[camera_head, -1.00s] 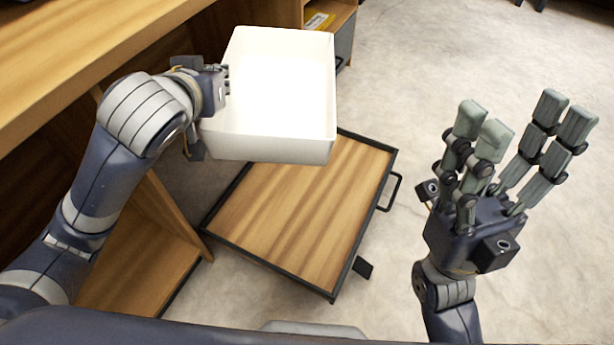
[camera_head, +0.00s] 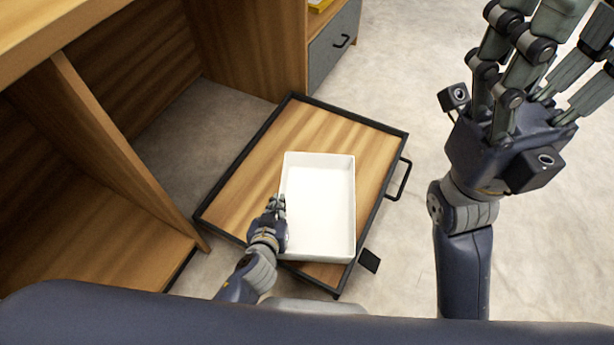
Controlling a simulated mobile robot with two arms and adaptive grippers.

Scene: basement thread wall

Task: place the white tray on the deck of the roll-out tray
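The white tray (camera_head: 318,208) is a shallow rectangular box, empty inside. It appears level over the right front part of the roll-out tray's wooden deck (camera_head: 268,152), which has a black raised rim. I cannot tell whether the white tray touches the deck. My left gripper (camera_head: 277,208) is at the white tray's left wall with its fingers at the rim, apparently shut on it. The fingers' far sides are hidden. My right gripper (camera_head: 540,45) is raised at the upper right, fingers spread and empty, its tips partly out of view.
A wooden shelf unit (camera_head: 120,150) stands at the left, its panel close to the deck's left corner. A grey drawer (camera_head: 335,45) with a black handle is at the top. A black handle (camera_head: 400,180) sticks out from the roll-out tray's right side. Concrete floor at the right is clear.

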